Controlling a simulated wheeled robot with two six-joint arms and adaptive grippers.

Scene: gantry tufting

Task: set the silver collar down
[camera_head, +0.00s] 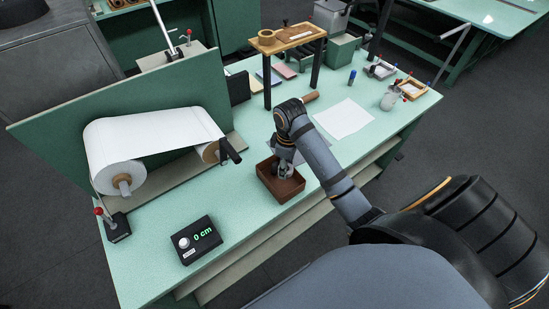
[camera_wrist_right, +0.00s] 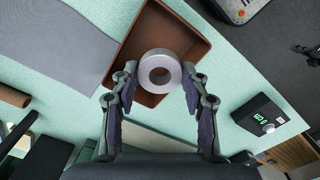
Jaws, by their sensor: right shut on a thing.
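The silver collar (camera_wrist_right: 160,72) is a thick metal ring with a round hole, seen in the right wrist view. My right gripper (camera_wrist_right: 160,80) is shut on it, with a finger on each side. The collar is over the brown tray (camera_wrist_right: 192,38); I cannot tell whether it touches the tray's floor. In the head view my right gripper (camera_head: 284,165) points down into the brown tray (camera_head: 283,192), and its fingers hide the collar there. My left gripper is not in view.
A black readout box (camera_head: 196,240) showing 0 cm and a white paper roll (camera_head: 150,140) lie to the left of the tray. A white sheet (camera_head: 343,118) lies to the right. A small wooden stand (camera_head: 290,38) rises behind.

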